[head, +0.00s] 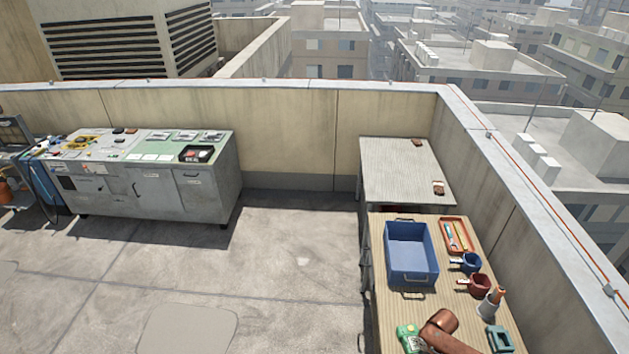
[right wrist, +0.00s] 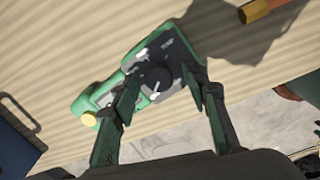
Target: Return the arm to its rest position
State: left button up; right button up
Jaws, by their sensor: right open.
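My right gripper (right wrist: 160,95) is open in the right wrist view. Its two dark fingers reach toward a green device (right wrist: 95,92) with a dark face and a round black knob. The fingertips overlap the device's dark part in the picture; I cannot tell whether they touch it. The device lies on the wood-grain table (right wrist: 60,50). A green and white item (head: 408,338) at the bottom of the head view looks like the same device. I cannot make out either gripper in the head view.
A grey table (head: 390,170) adjoins behind. A grey workbench (head: 150,200) stands left. Floor between is clear.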

jog(key=m, duration=0.3)
jog(key=shift+r, duration=0.1)
jog(key=m+b, duration=0.1)
jog(key=m, duration=0.2)
jog(key=m+b, duration=0.1)
jog(key=m, duration=0.2)
jog(key=m+b, duration=0.1)
jog(key=m, duration=0.2)
notch_tip(320, 180, up, 8)
jog(key=shift+f, duration=0.1)
